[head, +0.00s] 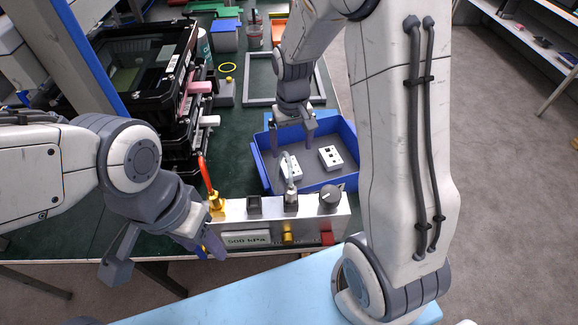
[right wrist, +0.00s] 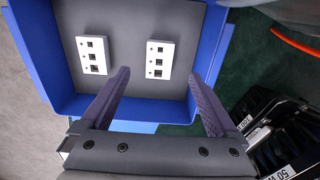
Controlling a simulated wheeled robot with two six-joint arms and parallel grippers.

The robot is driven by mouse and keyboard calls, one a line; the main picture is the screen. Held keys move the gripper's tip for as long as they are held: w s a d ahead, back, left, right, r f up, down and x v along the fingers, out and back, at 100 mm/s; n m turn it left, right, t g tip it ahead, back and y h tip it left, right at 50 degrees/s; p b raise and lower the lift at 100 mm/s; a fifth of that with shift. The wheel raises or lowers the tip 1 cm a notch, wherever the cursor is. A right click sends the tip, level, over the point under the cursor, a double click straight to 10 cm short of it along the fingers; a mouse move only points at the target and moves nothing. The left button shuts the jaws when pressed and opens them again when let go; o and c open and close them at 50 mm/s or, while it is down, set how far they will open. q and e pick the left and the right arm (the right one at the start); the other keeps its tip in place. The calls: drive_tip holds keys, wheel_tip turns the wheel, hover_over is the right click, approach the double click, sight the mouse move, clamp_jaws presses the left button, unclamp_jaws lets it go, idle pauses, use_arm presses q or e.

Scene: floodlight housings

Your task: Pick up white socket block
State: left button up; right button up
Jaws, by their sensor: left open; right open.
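Two white socket blocks lie in a blue tray (head: 345,135) with a grey floor. One block (head: 330,157) is at the tray's right; the other block (head: 291,167) is further left, partly hidden behind a toggle switch. My right gripper (head: 291,145) is open and empty, pointing down over the tray near the left block. In the right wrist view one block (right wrist: 158,60) lies ahead of the gap between the open fingers (right wrist: 160,78), and another block (right wrist: 92,55) lies to the left. My left gripper (head: 163,256) is open and empty at the front left, away from the tray.
A metal control panel (head: 270,212) with switches, a knob and a gauge display stands just in front of the tray. Black housings (head: 150,75) are stacked at left. A grey frame (head: 300,95) lies behind the tray on the green mat.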

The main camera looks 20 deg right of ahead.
sight(292, 170)
wheel_tip(292, 170, down, 10)
drive_tip(key=shift+s+r, duration=0.1)
drive_tip(key=shift+r, duration=0.15)
drive_tip(key=c, duration=1.5)
